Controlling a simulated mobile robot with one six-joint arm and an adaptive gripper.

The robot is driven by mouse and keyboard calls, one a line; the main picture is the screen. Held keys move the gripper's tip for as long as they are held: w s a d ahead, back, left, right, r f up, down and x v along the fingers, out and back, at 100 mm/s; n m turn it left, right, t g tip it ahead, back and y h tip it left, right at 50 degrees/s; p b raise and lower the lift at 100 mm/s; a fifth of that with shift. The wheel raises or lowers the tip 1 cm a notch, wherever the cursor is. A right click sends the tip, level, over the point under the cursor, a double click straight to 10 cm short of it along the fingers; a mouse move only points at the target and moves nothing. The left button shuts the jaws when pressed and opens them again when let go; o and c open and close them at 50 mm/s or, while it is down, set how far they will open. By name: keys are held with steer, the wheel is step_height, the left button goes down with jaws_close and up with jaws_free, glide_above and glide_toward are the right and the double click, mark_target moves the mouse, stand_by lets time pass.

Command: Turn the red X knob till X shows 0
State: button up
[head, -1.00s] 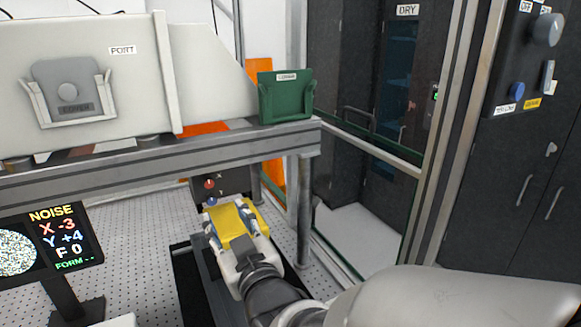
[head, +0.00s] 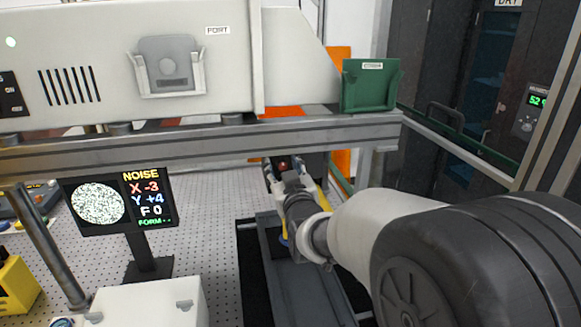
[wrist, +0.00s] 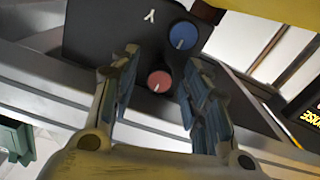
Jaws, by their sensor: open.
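The red X knob (wrist: 159,81) sits on a dark panel (wrist: 105,35), with a pale mark on its face. My gripper (wrist: 161,66) is open, its two fingers on either side of the red knob in the wrist view. I cannot tell whether either pad touches it. The blue knob (wrist: 183,36) is just above and right, beside a letter Y. In the head view the red knob (head: 283,166) shows small under the beam, partly hidden by my gripper. The display screen (head: 145,198) reads NOISE, X -3, Y +4, F 0, FORM --, with a speckled disc.
A grey beam (head: 190,145) runs above the knob panel, close over my gripper. A green holder (head: 370,85) stands on its right end. A white box (head: 150,305) and a yellow object (head: 15,285) are at lower left. The perforated table (head: 205,215) is bare between screen and gripper.

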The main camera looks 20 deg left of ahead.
steer(key=shift+c, duration=0.6)
jaws_close()
steer(key=shift+m+b, duration=0.3)
steer(key=shift+b, duration=0.2)
steer(key=shift+f+m+b, duration=0.15)
steer(key=shift+m+b, duration=0.75)
steer(key=shift+b, duration=0.25)
steer(key=m+b, duration=0.3)
steer(key=shift+r+m, duration=0.2)
steer(key=shift+m, duration=0.1)
steer(key=shift+o, duration=0.6)
jaws_free()
